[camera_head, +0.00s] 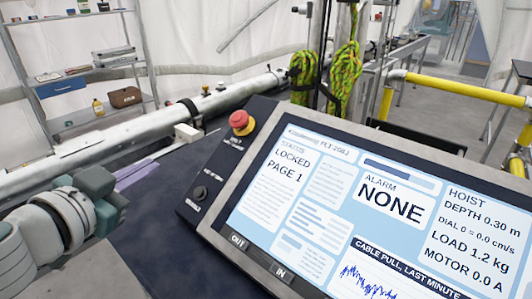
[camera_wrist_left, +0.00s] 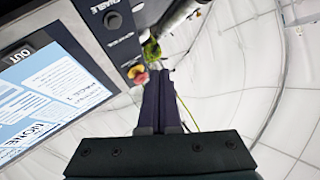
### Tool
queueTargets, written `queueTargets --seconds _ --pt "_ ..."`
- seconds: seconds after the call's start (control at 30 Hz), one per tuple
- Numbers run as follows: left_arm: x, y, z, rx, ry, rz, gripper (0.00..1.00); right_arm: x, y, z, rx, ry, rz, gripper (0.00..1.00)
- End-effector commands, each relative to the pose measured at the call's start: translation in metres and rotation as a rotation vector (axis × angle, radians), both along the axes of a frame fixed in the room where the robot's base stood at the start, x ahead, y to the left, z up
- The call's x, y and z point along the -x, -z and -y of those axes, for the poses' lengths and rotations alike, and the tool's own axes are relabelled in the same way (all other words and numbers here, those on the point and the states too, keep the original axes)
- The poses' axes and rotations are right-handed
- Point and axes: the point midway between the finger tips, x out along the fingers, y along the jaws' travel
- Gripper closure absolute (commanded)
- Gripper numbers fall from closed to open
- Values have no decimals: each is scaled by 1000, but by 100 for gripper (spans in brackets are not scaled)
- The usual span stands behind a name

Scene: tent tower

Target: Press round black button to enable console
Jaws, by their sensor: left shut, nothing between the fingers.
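The console (camera_head: 232,195) has a tilted panel, with a round black button (camera_head: 200,192) on its left strip. The same button shows in the left wrist view (camera_wrist_left: 113,20), beside partly legible lettering. The lit screen (camera_head: 325,200) reads LOCKED, PAGE 1, ALARM NONE. My left gripper (camera_head: 154,165) is left of the console, its purple fingers apart from the button. In the left wrist view the fingers (camera_wrist_left: 160,76) are together with nothing between them. My right gripper is in neither view.
A red mushroom button (camera_head: 240,122) sits above the black button on the same strip. OUT and IN keys (camera_head: 238,241) line the screen's lower edge. Behind are a long metal pipe (camera_head: 110,140), green rope coils (camera_head: 345,72), shelves (camera_head: 85,70) and yellow rails (camera_head: 460,90).

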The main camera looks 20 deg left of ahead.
Motion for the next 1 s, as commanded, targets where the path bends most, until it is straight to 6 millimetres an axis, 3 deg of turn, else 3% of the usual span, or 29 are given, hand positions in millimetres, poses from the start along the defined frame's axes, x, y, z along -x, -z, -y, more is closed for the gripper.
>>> queueTargets --seconds 0.53,1.0 --pt "-3 10 2 -2 14 -1 100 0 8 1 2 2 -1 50" --pt "-36 62 15 -2 14 0 100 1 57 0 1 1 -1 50"
